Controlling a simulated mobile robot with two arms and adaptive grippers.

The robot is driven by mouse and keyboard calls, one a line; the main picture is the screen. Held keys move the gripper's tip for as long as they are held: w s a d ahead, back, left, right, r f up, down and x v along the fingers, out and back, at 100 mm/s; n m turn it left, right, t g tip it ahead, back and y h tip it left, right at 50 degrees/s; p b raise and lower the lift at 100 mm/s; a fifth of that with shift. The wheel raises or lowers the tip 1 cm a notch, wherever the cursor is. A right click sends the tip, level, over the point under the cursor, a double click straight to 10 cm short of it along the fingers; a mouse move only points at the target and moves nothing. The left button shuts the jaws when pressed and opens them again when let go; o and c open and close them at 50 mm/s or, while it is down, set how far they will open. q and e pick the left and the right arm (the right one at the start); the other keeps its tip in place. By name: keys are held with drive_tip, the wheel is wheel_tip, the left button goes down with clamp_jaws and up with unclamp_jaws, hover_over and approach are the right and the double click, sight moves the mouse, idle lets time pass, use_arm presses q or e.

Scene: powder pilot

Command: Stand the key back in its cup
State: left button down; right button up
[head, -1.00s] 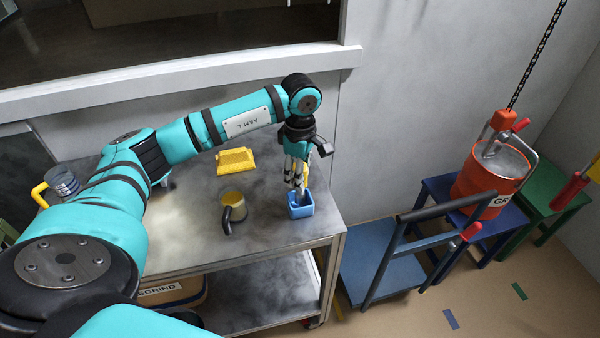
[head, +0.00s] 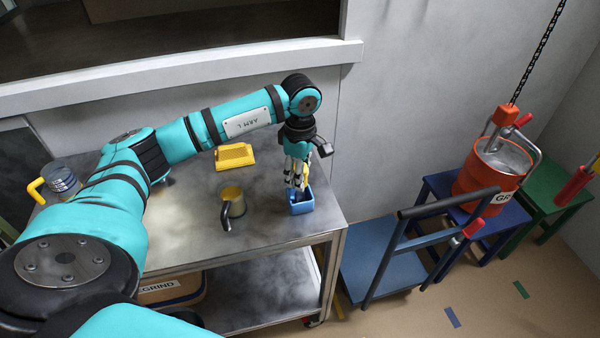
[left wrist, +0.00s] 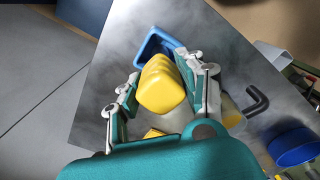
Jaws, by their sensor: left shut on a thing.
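My left gripper (head: 298,172) points down over the table's right part and is shut on the yellow key (left wrist: 163,84). In the left wrist view the thick ribbed yellow part of the key lies between the two fingers. The blue square cup (head: 301,208) stands on the table right below the gripper; it also shows in the left wrist view (left wrist: 146,48), partly behind the key. The key's lower end is hidden, so I cannot tell whether it is inside the cup or just above it. My right gripper is not in view.
The metal table (head: 195,247) also holds a dark-handled mug (head: 234,198), a yellow block-like item (head: 236,155) and a jar with a yellow handle (head: 62,180). Right of the table stand a blue cart (head: 385,258) and an orange bucket (head: 487,178) under a chain. The table's front middle is clear.

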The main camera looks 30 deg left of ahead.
use_arm(q)
drive_tip(key=shift+f, duration=0.3)
drive_tip(key=c, duration=0.7)
unclamp_jaws()
